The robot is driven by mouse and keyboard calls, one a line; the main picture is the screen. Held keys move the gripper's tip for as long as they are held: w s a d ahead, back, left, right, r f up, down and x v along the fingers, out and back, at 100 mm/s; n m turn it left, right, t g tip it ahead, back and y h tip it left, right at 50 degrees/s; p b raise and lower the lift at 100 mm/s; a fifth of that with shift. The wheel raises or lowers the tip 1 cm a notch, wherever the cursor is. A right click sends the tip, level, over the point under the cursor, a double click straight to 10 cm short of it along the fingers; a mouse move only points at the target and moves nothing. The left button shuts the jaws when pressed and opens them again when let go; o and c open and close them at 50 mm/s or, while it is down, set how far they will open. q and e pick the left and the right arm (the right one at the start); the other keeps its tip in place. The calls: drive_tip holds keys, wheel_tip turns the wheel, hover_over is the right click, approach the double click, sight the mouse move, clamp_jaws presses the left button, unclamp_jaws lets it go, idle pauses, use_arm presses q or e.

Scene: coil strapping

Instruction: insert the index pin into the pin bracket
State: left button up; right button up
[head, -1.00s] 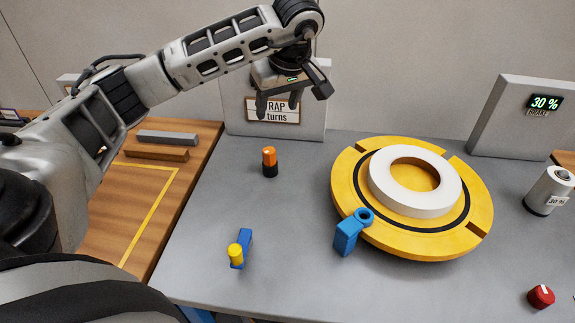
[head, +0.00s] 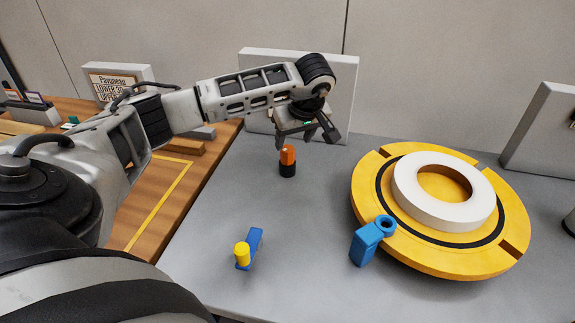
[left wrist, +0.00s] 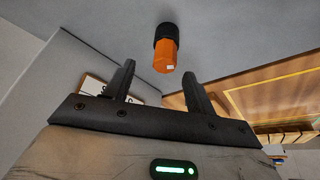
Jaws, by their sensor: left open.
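The orange-topped, black-based cylinder (head: 288,161), which looks like the index pin, stands upright on the grey table. It also shows in the left wrist view (left wrist: 165,50), beyond the fingertips. The pin bracket (head: 370,242) is a blue block with a ring, at the near left edge of the yellow turntable (head: 450,262); its ring hole looks empty. My left gripper (head: 305,138) is open and empty, just above and behind the cylinder in the head view, its fingers apart from it. It also shows in the left wrist view (left wrist: 160,82). My right gripper is not in view.
A white ring (head: 420,205) lies on the turntable. A blue piece with a yellow knob (head: 243,253) lies at the table's near left. A wooden surface (head: 165,220) adjoins on the left. A panel (head: 348,95) stands behind. The table between cylinder and bracket is clear.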

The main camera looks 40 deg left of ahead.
sight(288, 148)
use_arm(q)
drive_tip(key=x, duration=0.5)
drive_tip(key=shift+s+a+f, duration=0.1)
drive_tip(key=shift+s+a, duration=0.2)
drive_tip(key=shift+a, duration=0.05)
clamp_jaws()
